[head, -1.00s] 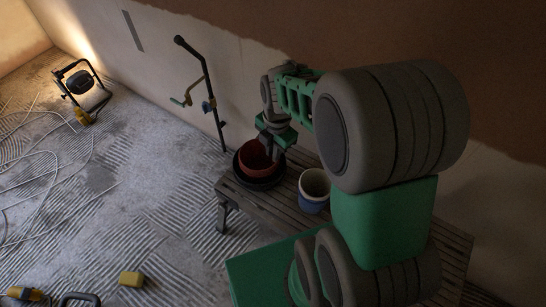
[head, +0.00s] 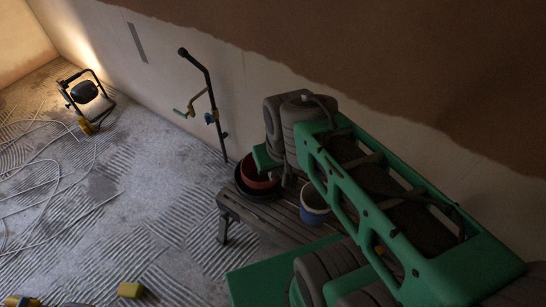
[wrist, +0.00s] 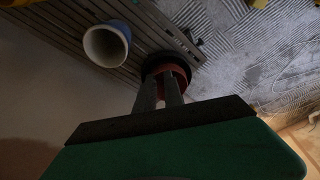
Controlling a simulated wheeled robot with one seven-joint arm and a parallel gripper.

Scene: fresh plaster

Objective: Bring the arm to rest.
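My arm stretches over the slatted bench (head: 262,220) in the head view, folded higher than the pots. In the wrist view my gripper (wrist: 160,92) shows two dark fingers with a gap between them and nothing clearly held. Beyond the fingertips is a red pot (wrist: 181,76) in a black tub (wrist: 154,62). In the head view the red pot (head: 262,179) sits inside the black tub (head: 251,194) on the bench's far left end, partly hidden by my arm. My fingers are mostly hidden in the head view.
A white and blue bucket (head: 312,212) stands on the bench right of the tub. A black stand (head: 207,90) leans by the wall behind. A work lamp (head: 86,93), loose cables and a yellow block (head: 130,290) are on the floor at left.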

